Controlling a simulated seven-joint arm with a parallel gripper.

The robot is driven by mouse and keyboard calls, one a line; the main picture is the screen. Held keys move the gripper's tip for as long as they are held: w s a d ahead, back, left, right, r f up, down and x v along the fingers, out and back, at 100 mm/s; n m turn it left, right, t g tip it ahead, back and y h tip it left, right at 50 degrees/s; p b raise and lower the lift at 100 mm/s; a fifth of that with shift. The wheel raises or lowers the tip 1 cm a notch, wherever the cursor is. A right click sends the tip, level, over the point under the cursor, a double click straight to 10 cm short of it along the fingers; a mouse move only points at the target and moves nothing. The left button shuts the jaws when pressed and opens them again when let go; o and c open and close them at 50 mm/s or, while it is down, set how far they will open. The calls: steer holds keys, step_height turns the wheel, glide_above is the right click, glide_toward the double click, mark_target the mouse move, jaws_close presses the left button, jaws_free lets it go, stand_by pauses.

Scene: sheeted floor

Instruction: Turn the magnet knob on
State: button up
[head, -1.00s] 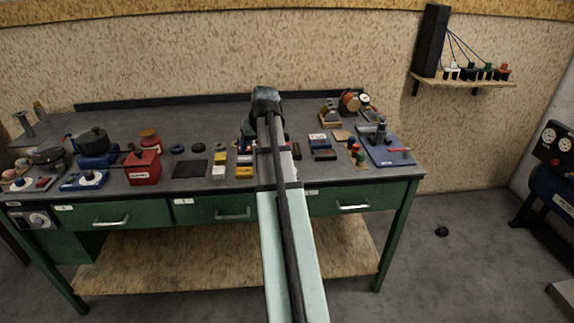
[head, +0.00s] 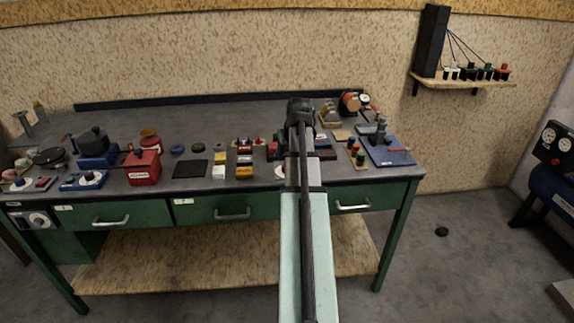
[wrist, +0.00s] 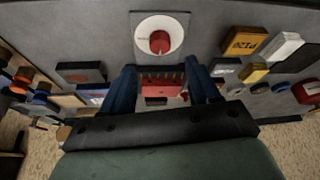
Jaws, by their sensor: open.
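A round white dial with a red knob (wrist: 159,41) sits on a grey plate at the top of the wrist view. I take it for the magnet knob; no label is readable. In the head view part of a white disc (head: 280,171) shows at the table's front edge, mostly hidden by my arm. My gripper (wrist: 160,68) is open, its two dark blue fingers apart and pointing toward the table. A red slotted block (wrist: 161,87) shows between the fingers, not visibly gripped. The knob lies beyond the fingertips, apart from them.
A yellow block (wrist: 243,40) and a white block (wrist: 281,46) lie right of the dial in the wrist view. A dark box (wrist: 80,72) lies to the left. In the head view a blue-based device (head: 388,151) stands at the table's right end.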

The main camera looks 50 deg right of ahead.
steer(key=x, duration=0.8)
steer(key=shift+c, duration=0.4)
steer(key=c, duration=1)
steer(key=shift+o, duration=0.2)
